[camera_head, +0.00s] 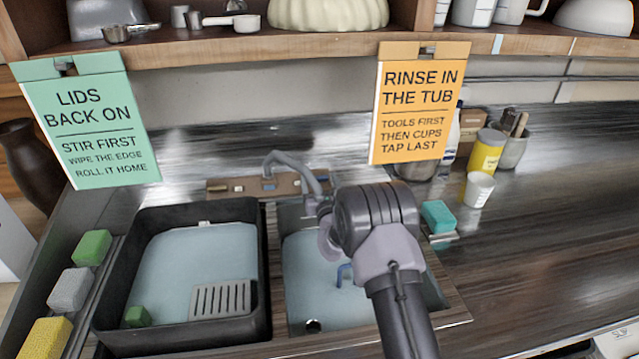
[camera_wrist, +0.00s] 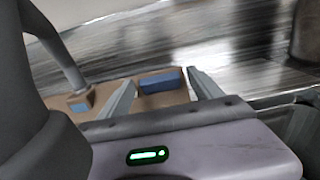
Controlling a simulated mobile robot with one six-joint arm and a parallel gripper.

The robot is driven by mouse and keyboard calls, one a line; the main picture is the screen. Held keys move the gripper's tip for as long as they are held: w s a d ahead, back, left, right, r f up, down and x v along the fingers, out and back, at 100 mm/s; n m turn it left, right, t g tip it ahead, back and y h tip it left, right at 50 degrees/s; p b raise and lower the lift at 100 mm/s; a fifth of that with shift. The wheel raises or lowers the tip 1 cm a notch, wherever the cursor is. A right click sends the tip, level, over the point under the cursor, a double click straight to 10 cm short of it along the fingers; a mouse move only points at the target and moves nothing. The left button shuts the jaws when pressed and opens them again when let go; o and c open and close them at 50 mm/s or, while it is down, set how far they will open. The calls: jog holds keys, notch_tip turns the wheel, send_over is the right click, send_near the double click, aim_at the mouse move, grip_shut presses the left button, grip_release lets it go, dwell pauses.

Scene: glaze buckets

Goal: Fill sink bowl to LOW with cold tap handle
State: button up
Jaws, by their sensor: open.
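The sink bowl (camera_head: 300,262) is below centre in the head view, with a pale blue floor and a dark drain at its front. I cannot tell its water level, and no LOW mark is readable. The grey tap (camera_head: 290,163) rises from a brown ledge behind it. In the wrist view, a blue handle (camera_wrist: 160,81) lies on that ledge, right of the tap base (camera_wrist: 80,102). My gripper (camera_wrist: 163,88) is open, its fingers pointing toward the ledge with the blue handle showing between them. I see no contact. My arm hides part of the bowl.
A black tub (camera_head: 262,270) with a grey grate stands left of the bowl. A teal sponge (camera_head: 437,216) and white cup (camera_head: 478,189) stand right. Two signs hang from the shelf (camera_head: 300,48).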

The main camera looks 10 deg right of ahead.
jog(key=c, duration=1.4)
jog(key=n+y, duration=0.3)
jog(key=shift+d+n+g, duration=0.3)
jog(key=shift+n, duration=0.1)
jog(key=shift+r+n+g+y, duration=0.1)
jog(key=shift+n+g+y, duration=0.4)
jog(key=shift+n+y, duration=1.05)
jog(key=o, duration=1.4)
jog(key=p+v, duration=0.3)
jog(key=v, duration=1.4)
jog(key=shift+s, duration=0.2)
